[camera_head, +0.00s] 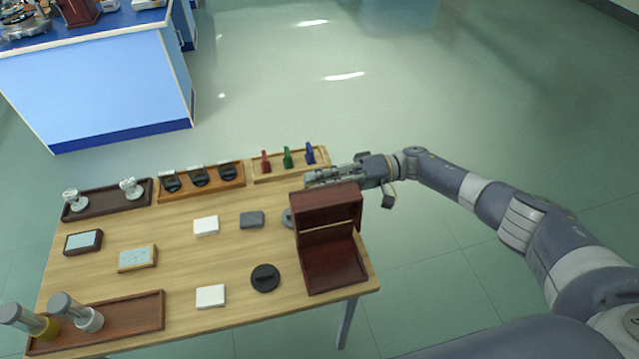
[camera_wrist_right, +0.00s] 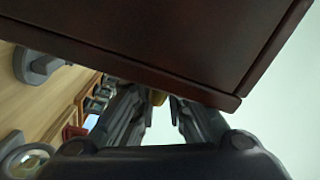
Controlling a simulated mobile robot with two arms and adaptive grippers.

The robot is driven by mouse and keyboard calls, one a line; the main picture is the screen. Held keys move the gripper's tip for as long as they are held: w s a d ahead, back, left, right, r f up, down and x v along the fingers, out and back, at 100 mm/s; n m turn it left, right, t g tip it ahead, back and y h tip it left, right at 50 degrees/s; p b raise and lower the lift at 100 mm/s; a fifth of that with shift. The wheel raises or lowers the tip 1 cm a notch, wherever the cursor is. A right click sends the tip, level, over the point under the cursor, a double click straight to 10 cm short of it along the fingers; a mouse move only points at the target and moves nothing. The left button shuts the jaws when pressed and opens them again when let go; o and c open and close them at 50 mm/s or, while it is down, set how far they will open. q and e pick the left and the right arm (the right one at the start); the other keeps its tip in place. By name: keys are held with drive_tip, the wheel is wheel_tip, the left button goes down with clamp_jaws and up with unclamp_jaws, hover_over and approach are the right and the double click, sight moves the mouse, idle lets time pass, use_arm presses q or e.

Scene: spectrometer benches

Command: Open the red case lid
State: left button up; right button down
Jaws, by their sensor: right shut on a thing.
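The red case (camera_head: 333,268) is a dark red-brown box at the right end of the wooden table. Its lid (camera_head: 326,207) stands raised at the far side, well apart from the base, so the case is open. My right gripper (camera_head: 322,178) is at the lid's upper edge, behind it. The fingertips are partly hidden by the lid. My left gripper is not in view.
A rack with red, green and blue pieces (camera_head: 288,158) stands close to the right gripper. A round black piece (camera_head: 265,278) and white blocks (camera_head: 211,296) lie left of the case. A brown tray (camera_head: 130,320) holds cylinders. Open floor lies right of the table.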

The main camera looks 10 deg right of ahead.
drive_tip(key=shift+w+d+f, duration=0.1)
drive_tip(key=shift+w+f, duration=0.1)
drive_tip(key=shift+f, duration=0.6)
drive_tip(key=c, duration=1.7)
unclamp_jaws()
drive_tip(key=shift+w+r, duration=0.1)
drive_tip(key=shift+w, duration=0.25)
drive_tip(key=shift+w+r+t, duration=0.1)
drive_tip(key=shift+r+t, duration=0.05)
drive_tip(key=shift+t, duration=0.15)
